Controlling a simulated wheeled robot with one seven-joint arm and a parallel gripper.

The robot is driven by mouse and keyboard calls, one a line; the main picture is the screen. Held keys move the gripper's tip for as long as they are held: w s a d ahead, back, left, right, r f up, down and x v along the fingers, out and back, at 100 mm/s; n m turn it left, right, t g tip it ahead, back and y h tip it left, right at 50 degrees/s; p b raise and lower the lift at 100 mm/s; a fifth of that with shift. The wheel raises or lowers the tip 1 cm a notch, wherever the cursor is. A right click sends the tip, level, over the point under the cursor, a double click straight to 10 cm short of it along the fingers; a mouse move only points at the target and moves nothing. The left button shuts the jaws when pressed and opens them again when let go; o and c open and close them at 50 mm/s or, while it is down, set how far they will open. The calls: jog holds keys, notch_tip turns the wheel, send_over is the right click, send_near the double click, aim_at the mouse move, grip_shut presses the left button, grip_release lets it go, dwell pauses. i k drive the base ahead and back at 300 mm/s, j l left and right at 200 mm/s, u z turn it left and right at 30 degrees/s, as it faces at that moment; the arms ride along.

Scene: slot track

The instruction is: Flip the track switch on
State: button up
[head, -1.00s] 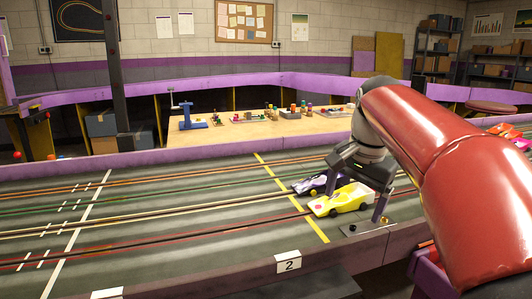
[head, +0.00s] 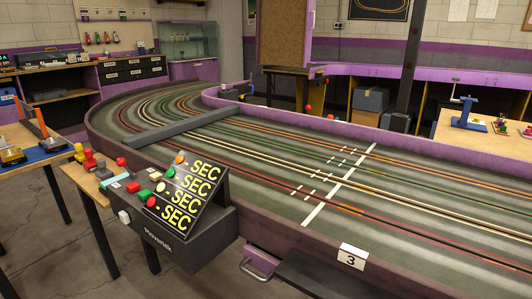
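No part marked as the track switch can be told for sure. A black control box (head: 178,243) stands at the track's near edge, with a sloped panel (head: 190,195) showing several yellow "SEC" readouts. Red, green, white and orange round or square buttons (head: 144,196) sit along its left side. A small white block, perhaps a switch, (head: 124,217) sits on the box's left front corner; its position cannot be told. My gripper is not in view.
The dark slot track (head: 330,175) with purple walls curves away at left. A grey bar (head: 180,127) crosses it. A wooden bench with small coloured parts (head: 95,168) stands at left of the box. A drawer handle (head: 258,268) juts below the track edge. Grey floor is free at front left.

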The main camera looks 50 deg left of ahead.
aim_at(121, 162)
jog(key=u, duration=2.9)
